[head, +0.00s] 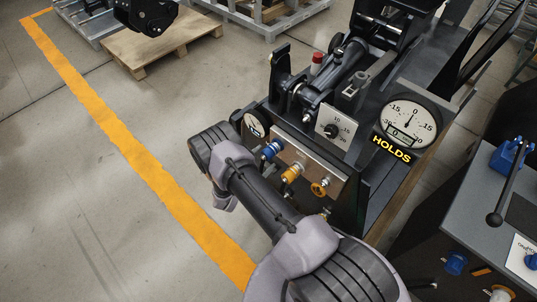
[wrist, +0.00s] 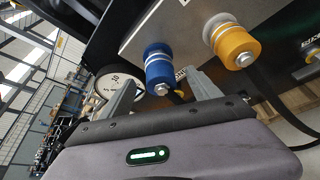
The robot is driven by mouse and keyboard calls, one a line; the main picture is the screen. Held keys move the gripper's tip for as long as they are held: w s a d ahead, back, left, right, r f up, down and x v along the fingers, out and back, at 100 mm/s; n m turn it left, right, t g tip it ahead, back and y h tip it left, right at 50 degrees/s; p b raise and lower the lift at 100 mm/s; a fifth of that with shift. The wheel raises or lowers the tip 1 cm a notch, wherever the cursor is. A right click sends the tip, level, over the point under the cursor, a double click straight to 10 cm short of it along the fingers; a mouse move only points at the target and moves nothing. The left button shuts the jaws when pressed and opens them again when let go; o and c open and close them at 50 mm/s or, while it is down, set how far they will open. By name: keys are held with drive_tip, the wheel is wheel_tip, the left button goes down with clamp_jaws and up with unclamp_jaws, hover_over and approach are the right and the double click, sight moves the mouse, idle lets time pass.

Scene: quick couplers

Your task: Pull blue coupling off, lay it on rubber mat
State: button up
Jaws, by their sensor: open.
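The blue coupling (head: 271,149) sits on a metal plate on the side of the black machine. In the wrist view it (wrist: 159,65) is a ribbed blue cylinder with pale bands, its end facing me. My gripper (wrist: 161,84) is open, with one grey finger to each side of the coupling in the picture. I see no grip on it, and cannot tell how far the fingertips reach along it. In the head view my arm hides the gripper. A dark patch on the grey bench top at right, perhaps the rubber mat (head: 523,212), is cut by the frame edge.
A yellow coupling (head: 292,173) sits close right of the blue one, with an orange knob (head: 320,188) beyond. A gauge (head: 408,122) stands above a "HOLDS" sign. A blue clamp with a black lever (head: 509,157) stands on the bench. Open floor (head: 100,215) lies at left.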

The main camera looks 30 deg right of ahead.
sight(271, 151)
drive_tip(key=b+x, duration=0.1)
drive_tip(key=x, duration=0.5)
drive_tip(key=shift+w+d, duration=0.15)
clamp_jaws()
drive_tip(key=shift+s+a, duration=0.25)
drive_tip(key=shift+a, duration=0.45)
drive_tip(key=shift+s+a, duration=0.25)
drive_tip(key=shift+a, duration=0.4)
drive_tip(key=shift+s+a, duration=0.25)
drive_tip(key=shift+a, duration=0.45)
drive_tip(key=shift+s+a+b, duration=0.1)
drive_tip(key=shift+s+a, duration=0.15)
drive_tip(key=shift+a, duration=0.4)
drive_tip(key=shift+s+a+b, duration=0.15)
drive_tip(key=shift+s+a, duration=0.05)
drive_tip(key=shift+a, duration=0.4)
drive_tip(key=shift+s+a+b, duration=0.1)
drive_tip(key=shift+s+a, duration=0.15)
drive_tip(key=shift+a, duration=0.4)
